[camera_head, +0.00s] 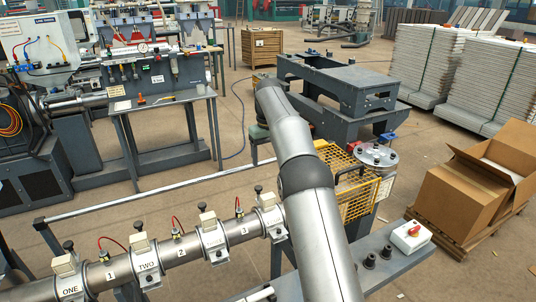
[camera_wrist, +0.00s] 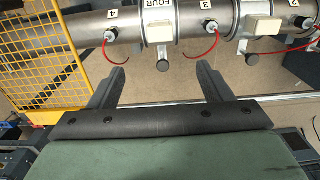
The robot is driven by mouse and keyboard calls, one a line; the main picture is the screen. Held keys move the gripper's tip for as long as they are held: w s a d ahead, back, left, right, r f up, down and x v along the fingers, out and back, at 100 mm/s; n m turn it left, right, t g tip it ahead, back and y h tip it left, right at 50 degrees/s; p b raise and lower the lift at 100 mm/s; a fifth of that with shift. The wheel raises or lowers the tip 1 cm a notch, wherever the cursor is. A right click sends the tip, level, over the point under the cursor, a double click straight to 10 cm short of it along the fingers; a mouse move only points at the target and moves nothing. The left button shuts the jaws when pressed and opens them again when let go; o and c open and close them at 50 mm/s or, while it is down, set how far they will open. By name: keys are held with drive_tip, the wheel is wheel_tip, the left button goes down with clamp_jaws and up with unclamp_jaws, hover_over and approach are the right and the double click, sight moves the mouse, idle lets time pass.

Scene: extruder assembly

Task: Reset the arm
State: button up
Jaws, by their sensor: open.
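My gripper (camera_wrist: 161,88) shows in the wrist view with its two dark fingers spread wide and nothing between them. Its fingertips point toward the extruder barrel (camera_wrist: 185,22), near the clamp labelled FOUR (camera_wrist: 160,25), with a visible gap. In the head view my arm crosses the middle of the picture in front of the barrel (camera_head: 190,247). The gripper itself is not clearly visible there. The barrel carries clamps labelled ONE (camera_head: 69,280) and TWO (camera_head: 146,258), and numbered sections with red wires. My arm hides the barrel's right part.
A yellow mesh guard (camera_head: 356,202) stands right of my arm and also at the wrist view's left (camera_wrist: 75,55). A grey box with a red knob (camera_head: 410,236) sits on the frame. Cardboard boxes (camera_head: 465,200) stand at right. A workbench (camera_head: 165,102) is at left. Open floor lies between.

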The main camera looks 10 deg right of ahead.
drive_tip(key=s+r+m, duration=0.1)
drive_tip(key=s+r, duration=0.2)
drive_tip(key=s, duration=0.7)
drive_tip(key=s+r+m, duration=0.1)
drive_tip(key=s+r, duration=0.1)
drive_tip(key=s, duration=0.8)
drive_tip(key=s+f, duration=0.3)
drive_tip(key=s, duration=0.6)
drive_tip(key=s+f, duration=0.3)
drive_tip(key=s, duration=0.6)
drive_tip(key=s+f+m, duration=0.1)
drive_tip(key=s+f, duration=0.2)
drive_tip(key=s, duration=0.6)
drive_tip(key=shift+f+t, duration=0.3)
drive_tip(key=shift+f, duration=0.05)
